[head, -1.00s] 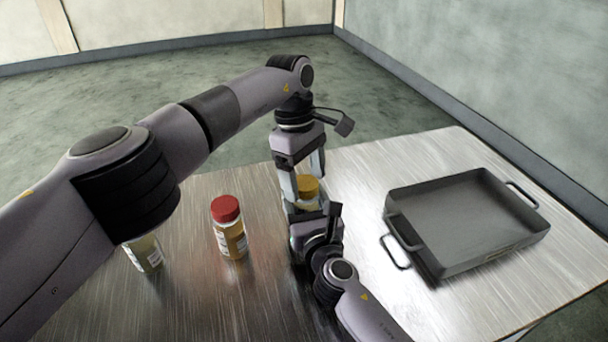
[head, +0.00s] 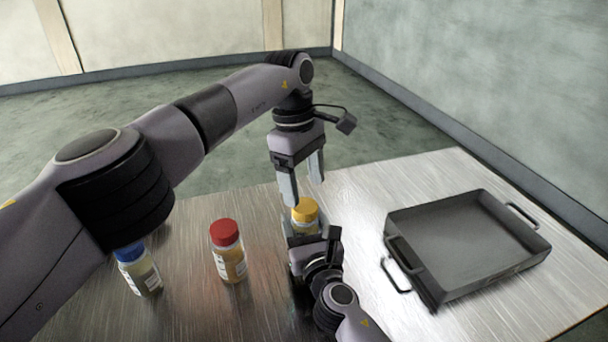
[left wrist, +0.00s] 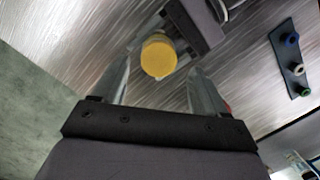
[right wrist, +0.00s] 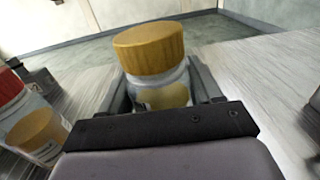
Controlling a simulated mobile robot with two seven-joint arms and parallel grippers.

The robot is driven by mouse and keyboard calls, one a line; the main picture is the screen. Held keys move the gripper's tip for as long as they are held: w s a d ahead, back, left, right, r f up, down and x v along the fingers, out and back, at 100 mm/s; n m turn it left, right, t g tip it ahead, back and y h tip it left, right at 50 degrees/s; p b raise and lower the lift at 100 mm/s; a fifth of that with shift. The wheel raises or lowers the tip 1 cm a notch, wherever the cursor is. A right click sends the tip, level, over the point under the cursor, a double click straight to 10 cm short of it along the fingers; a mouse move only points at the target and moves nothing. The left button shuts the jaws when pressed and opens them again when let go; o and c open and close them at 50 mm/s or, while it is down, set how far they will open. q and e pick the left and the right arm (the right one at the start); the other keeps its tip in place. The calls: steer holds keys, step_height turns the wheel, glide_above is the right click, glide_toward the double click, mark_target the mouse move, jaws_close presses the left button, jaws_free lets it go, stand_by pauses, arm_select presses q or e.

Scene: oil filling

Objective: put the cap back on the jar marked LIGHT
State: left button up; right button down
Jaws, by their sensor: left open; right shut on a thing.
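A clear jar with yellowish contents (right wrist: 160,92) stands upright between my right gripper's fingers, also seen in the head view. A yellow cap (head: 305,210) sits on its top and looks level; its seating cannot be told. My right gripper (head: 313,241) is shut on this jar; its fingers show on both sides in the right wrist view (right wrist: 165,95). My left gripper (head: 302,196) points down, open and empty, just above the yellow cap. In the left wrist view the cap (left wrist: 158,56) lies beyond and between the spread fingers. I cannot read LIGHT on any label.
A red-capped jar (head: 230,262) stands left of the held jar. A blue-capped jar (head: 143,277) stands farther left, partly behind my left arm. A grey two-handled tray (head: 440,290) lies on the right of the metal table (head: 355,185). Table between jar and tray is clear.

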arm_select(q)
steer(key=n, duration=0.5)
steer(key=shift+r, duration=0.2)
steer(key=n, duration=0.4)
steer(key=shift+r+n, duration=0.2)
steer(key=shift+n, duration=0.1)
steer(key=n, duration=0.4)
steer(key=shift+r+y, duration=0.15)
steer(key=shift+y, duration=0.15)
steer(key=n, duration=0.4)
steer(key=shift+r+n, duration=0.2)
steer(key=shift+n, duration=0.2)
steer(key=n, duration=0.5)
steer(key=shift+r+n+t, duration=0.25)
steer(key=shift+n+t, duration=0.05)
steer(key=shift+n, duration=0.1)
steer(key=n, duration=0.4)
steer(key=shift+d+r+n, duration=0.1)
steer(key=shift+r+n, duration=0.05)
steer(key=shift+n, duration=0.15)
steer(key=n, duration=0.4)
steer(key=shift+r+y, duration=0.2)
steer(key=shift+y, duration=0.1)
steer(key=n, duration=0.4)
steer(key=shift+r+n, duration=0.2)
steer(key=shift+n, duration=0.2)
